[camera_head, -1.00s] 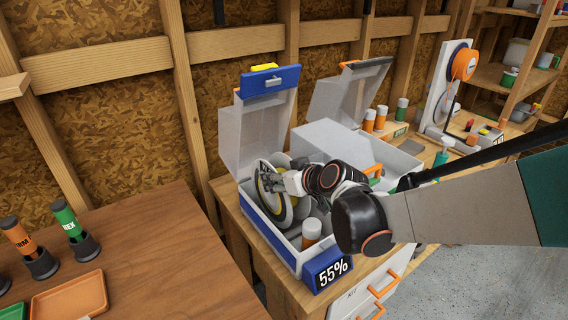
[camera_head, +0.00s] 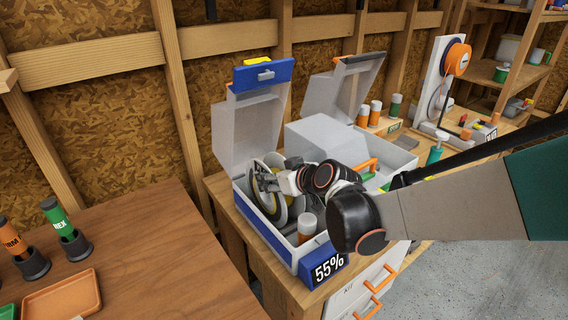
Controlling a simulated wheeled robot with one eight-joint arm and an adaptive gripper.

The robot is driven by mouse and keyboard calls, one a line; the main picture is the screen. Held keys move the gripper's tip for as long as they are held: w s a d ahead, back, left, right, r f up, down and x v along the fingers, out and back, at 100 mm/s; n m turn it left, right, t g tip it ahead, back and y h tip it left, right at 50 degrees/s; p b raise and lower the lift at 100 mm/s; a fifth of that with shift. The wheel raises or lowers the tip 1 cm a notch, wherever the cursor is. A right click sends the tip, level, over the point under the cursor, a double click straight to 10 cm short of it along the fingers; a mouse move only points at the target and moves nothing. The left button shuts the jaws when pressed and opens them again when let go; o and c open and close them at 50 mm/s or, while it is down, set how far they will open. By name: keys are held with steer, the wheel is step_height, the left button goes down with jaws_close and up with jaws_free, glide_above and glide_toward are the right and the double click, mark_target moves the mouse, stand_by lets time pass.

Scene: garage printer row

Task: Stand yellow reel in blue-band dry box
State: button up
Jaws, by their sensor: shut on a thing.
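The yellow reel (camera_head: 267,188), with pale grey flanges and a yellow wound rim, stands on edge inside the blue-band dry box (camera_head: 272,237), toward its left side. The box has its lid (camera_head: 249,125) open and upright, with a blue band across the top and a blue 55% display at the front corner. My gripper (camera_head: 268,183) reaches in from the right and is shut on the reel near its hub. The fingertips are partly hidden by the reel and gripper body. I cannot tell whether the reel touches the box floor.
A second open box with an orange-marked lid (camera_head: 347,92) stands behind my arm. Orange and green bottles (camera_head: 375,112) stand farther back. The brown table (camera_head: 150,250) at left has an orange tray (camera_head: 62,297).

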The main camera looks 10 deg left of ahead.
steer(key=o, duration=1.5)
steer(key=shift+o, duration=0.2)
steer(key=o, duration=0.5)
steer(key=shift+r, duration=0.1)
